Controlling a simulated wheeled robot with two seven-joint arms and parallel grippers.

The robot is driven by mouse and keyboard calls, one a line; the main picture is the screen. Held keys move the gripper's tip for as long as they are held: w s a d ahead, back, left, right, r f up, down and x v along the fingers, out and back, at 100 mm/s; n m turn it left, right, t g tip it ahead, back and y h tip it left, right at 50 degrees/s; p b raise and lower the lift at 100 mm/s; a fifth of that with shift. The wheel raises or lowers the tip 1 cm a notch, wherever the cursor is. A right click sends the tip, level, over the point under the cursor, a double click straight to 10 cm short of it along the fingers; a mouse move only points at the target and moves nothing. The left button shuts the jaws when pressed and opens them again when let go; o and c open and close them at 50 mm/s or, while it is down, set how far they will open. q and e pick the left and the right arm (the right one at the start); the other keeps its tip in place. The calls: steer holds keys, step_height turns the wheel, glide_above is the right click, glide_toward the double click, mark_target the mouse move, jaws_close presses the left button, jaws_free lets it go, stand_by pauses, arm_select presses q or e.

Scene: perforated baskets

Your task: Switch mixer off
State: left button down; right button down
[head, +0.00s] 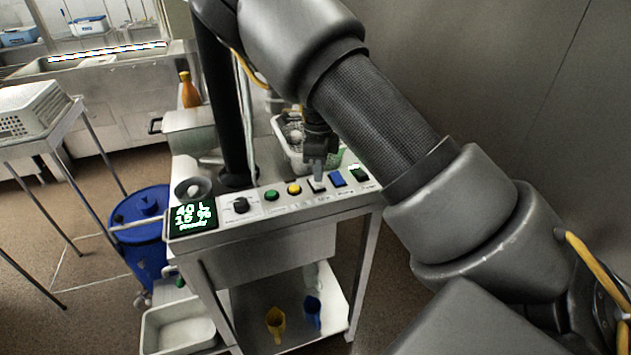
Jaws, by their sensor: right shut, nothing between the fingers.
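The mixer's control panel (262,217) runs along the front edge of a metal table. On it are a lit display (193,217), a black knob (240,205), a green button (272,195), a yellow button (294,188), a white switch (317,184), a blue switch (337,178) and a dark green switch (358,173). My right gripper (318,172) is shut and empty, pointing down at the white switch. Its fingertips are at or just above the switch; I cannot tell whether they touch. My left gripper is not in view.
A perforated basket (291,152) stands behind the panel, close to my right gripper. A metal pot (188,133) and an orange bottle (189,91) are at the back left. A blue bin (141,226) stands left of the table. Yellow (275,320) and blue (312,310) scoops are on the lower shelf.

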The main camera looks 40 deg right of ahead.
mark_target(319, 184)
steer(key=shift+f+b, duration=0.6)
steer(key=shift+f, duration=0.4)
steer(key=shift+s+a+r, duration=0.1)
steer(key=shift+r, duration=0.05)
step_height(319, 184, up, 2)
steer(key=shift+p, duration=1)
steer(key=shift+r+p, duration=1.75)
steer(key=shift+r, duration=0.65)
steer(key=shift+d+f, duration=0.1)
steer(key=shift+d, duration=0.1)
